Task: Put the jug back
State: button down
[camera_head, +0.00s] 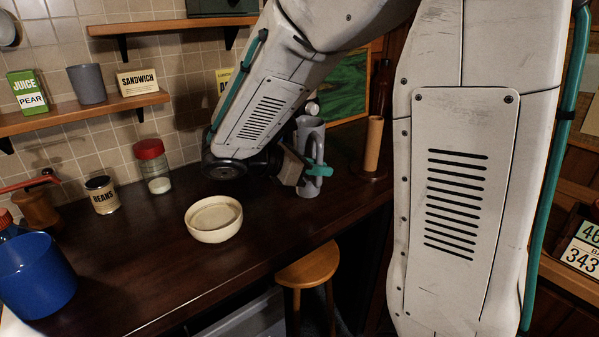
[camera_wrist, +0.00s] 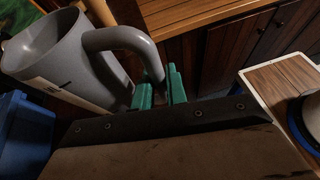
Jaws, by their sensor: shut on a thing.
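The grey jug (camera_head: 309,182) shows beyond my arm in the head view, upright at the right part of the dark counter. In the wrist view the jug (camera_wrist: 65,62) is at the upper left, with its open mouth and curved handle (camera_wrist: 125,38) visible. My gripper (camera_wrist: 160,88) has teal fingers shut on the lower end of the handle. In the head view my gripper (camera_head: 318,170) is at the jug's side. I cannot tell whether the jug's base touches the counter.
A wall shelf (camera_head: 85,113) holds a grey cup (camera_head: 87,84). A wooden stool (camera_head: 308,265) stands in front.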

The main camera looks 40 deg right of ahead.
jog(key=w, duration=0.6)
jog(key=shift+w+d+f, duration=0.25)
jog(key=shift+w+f, duration=0.1)
jog(key=shift+f, duration=1.7)
jog(key=shift+f, duration=0.15)
jog(key=c, duration=1.4)
grip_release()
